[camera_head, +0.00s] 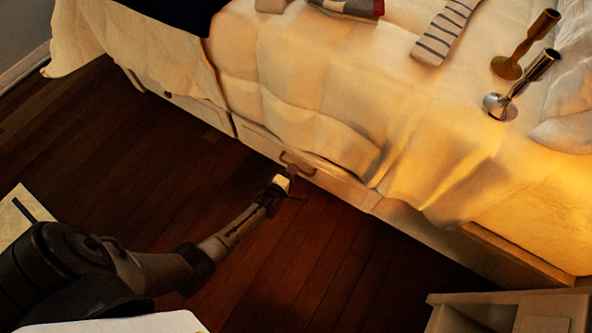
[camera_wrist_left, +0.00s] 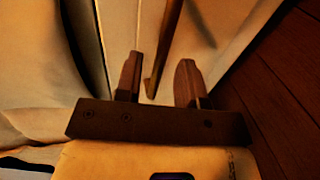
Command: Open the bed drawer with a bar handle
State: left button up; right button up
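The bed drawer (camera_head: 335,180) is a pale front low in the bed's side, partly covered by the hanging bedspread. It looks shut, flush with the base. My left gripper (camera_head: 287,187) is at the handle, low over the floor. In the left wrist view the two fingers (camera_wrist_left: 159,64) are open, and the bar handle (camera_wrist_left: 168,42) runs between them with a gap on both sides. Whether the bar lies fully within finger depth is hard to tell. My right gripper is not in view.
The cream bedspread (camera_head: 290,85) hangs close above the drawer. Another drawer front (camera_head: 200,107) lies further left. A small wooden cabinet (camera_head: 555,306) stands at the lower right. The dark wood floor (camera_head: 310,255) in front of the drawer is clear. Two candlesticks (camera_head: 506,68) are on the bed.

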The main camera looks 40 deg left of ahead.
pick_arm(q)
jog(key=shift+b+x, duration=0.55)
jog(key=shift+x, duration=0.85)
grip_shut()
